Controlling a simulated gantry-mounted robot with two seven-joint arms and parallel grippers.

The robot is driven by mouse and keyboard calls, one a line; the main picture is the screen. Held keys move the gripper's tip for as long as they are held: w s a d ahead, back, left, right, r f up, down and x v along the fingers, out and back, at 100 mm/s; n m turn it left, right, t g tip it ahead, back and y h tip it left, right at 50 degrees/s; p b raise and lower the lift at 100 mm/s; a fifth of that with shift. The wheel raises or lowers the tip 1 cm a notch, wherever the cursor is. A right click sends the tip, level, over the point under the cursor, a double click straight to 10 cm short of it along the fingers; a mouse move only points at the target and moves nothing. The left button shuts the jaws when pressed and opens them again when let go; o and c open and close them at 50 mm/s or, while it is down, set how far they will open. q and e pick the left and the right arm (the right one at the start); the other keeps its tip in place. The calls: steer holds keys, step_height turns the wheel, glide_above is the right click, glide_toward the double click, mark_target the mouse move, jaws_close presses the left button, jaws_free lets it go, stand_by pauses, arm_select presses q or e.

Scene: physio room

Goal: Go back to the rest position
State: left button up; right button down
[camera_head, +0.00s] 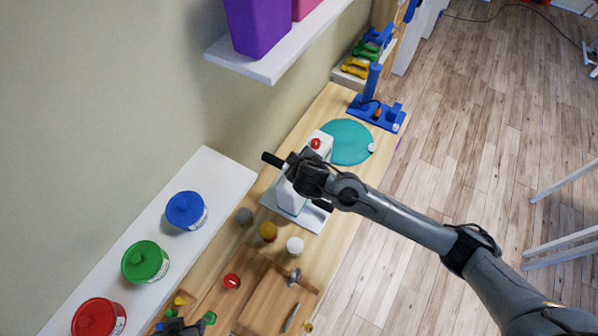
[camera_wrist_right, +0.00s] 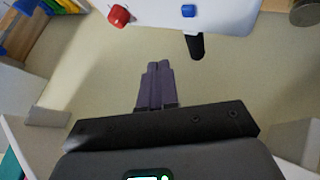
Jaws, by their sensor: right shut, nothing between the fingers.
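My right arm (camera_head: 420,228) reaches in from the lower right in the head view. Its gripper is over the white device (camera_head: 290,197), which has a red knob (camera_head: 316,143) and a black handle (camera_head: 272,160). The fingers are hidden by the wrist in the head view. In the right wrist view the right gripper (camera_wrist_right: 157,68) has its purple-grey fingers together, with nothing between them. The white device (camera_wrist_right: 222,14) shows just beyond the fingertips, with its black handle (camera_wrist_right: 196,46) to the right of them.
A wall shelf (camera_head: 268,68) with a purple bin (camera_head: 258,25) is above. A lower white shelf (camera_head: 215,175) carries blue, green and red tubs. The wooden table holds a teal disc (camera_head: 348,142), a blue stand (camera_head: 375,105), weights and boards. Open floor lies to the right.

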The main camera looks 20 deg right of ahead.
steer(key=shift+s, duration=0.1)
steer(key=s+a+r+m+g+y+p, duration=0.1)
steer(key=s+p, duration=0.2)
steer(key=s, duration=0.4)
steer(key=s+a+r+m+g+y+p, duration=0.1)
steer(key=s+a+g+p, duration=0.1)
steer(key=s, duration=0.6)
steer(key=s+d+r+m+g+p, duration=0.1)
steer(key=s+d+p, duration=0.1)
steer(key=s+d, duration=0.2)
steer(key=s+d+r+m+g+p, duration=0.1)
steer(key=s+d, duration=0.3)
steer(key=s, duration=0.7)
steer(key=shift+s+r+m+p, duration=0.25)
steer(key=shift+r+m+p, duration=0.2)
steer(key=shift+m+p, duration=0.1)
steer(key=shift+a, duration=0.1)
